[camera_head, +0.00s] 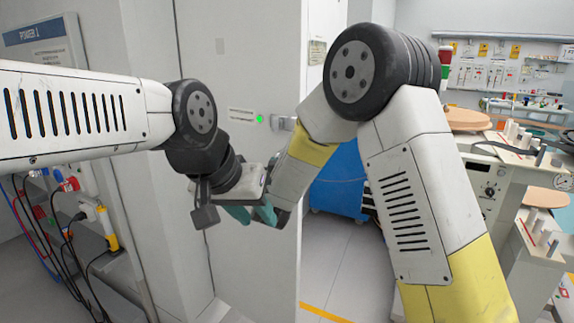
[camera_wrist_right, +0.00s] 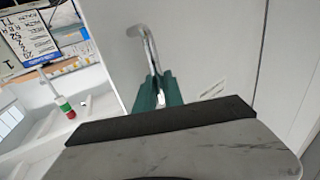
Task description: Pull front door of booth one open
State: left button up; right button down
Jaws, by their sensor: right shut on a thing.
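The front door (camera_head: 235,75) of the booth is a tall white panel in the middle of the head view. In the right wrist view a bent metal handle (camera_wrist_right: 145,45) stands out from a pale panel. The green fingers of my right gripper (camera_wrist_right: 158,93) are shut on the lower part of this handle. In the head view the right gripper's fingertips cannot be made out. My left gripper (camera_head: 251,213) hangs in front of the door with green fingers pointing down. Whether its jaws are open is unclear. I cannot tell whether the door stands ajar.
A small green light (camera_head: 260,119) glows on the door. A sign (camera_head: 42,48) hangs on the left wall above cables and plugs (camera_head: 75,195). A blue cabinet (camera_head: 340,185) stands behind my right arm. A workbench (camera_head: 492,180) stands at right. Grey floor shows between.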

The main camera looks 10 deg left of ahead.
jog(key=shift+s, duration=0.1)
jog(key=c, duration=1.5)
grip_release()
jog(key=shift+o, duration=0.2)
